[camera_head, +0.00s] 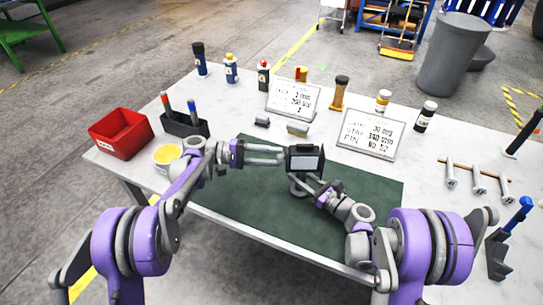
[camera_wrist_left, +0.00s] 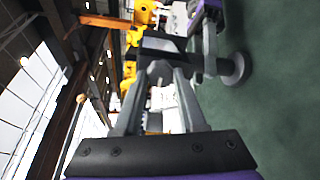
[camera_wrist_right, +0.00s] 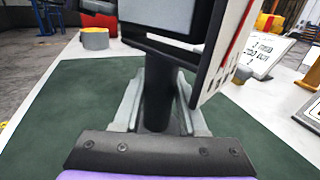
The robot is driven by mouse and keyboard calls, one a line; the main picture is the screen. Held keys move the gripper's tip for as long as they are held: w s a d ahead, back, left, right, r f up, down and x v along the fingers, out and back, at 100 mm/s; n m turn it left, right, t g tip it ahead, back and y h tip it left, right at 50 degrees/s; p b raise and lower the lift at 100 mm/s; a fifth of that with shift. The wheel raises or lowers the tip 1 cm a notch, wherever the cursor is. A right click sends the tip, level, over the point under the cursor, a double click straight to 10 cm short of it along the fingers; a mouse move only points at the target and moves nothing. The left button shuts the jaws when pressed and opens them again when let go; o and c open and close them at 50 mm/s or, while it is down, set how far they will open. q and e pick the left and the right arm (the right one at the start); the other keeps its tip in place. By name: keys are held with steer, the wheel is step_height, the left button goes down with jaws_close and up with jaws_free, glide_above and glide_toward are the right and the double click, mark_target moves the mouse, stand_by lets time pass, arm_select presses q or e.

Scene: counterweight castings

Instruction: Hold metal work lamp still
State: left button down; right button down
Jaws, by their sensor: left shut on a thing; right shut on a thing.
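The metal work lamp (camera_head: 304,159) stands upright on the green mat (camera_head: 250,200), with a dark boxy head, a pale front panel and a round grey base (camera_wrist_left: 236,69). My left gripper (camera_head: 282,156) comes in from the left and is shut on the lamp near its head. My right gripper (camera_head: 313,183) comes in from the lower right and is shut on the lamp's dark post (camera_wrist_right: 158,105), below the head. In the right wrist view the head fills the top, with a pale red-striped panel (camera_wrist_right: 222,48) beside it. The exact left contact is partly hidden.
A red bin (camera_head: 121,133), a black pen holder (camera_head: 184,124) and a yellow-topped tub (camera_head: 166,156) stand at the left. Two printed signs (camera_head: 371,134) and several bottles line the back. Bolts on a rack (camera_head: 476,170) lie right. The mat around the lamp is mostly clear.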

arm_select(q)
steer(key=shift+c, duration=2.4)
jaws_free()
steer(key=a+r, duration=0.1)
steer(key=a, duration=1.1)
steer(key=shift+w, duration=0.15)
arm_select(e)
steer(key=shift+c, duration=1.9)
jaws_free()
steer(key=shift+d, duration=0.1)
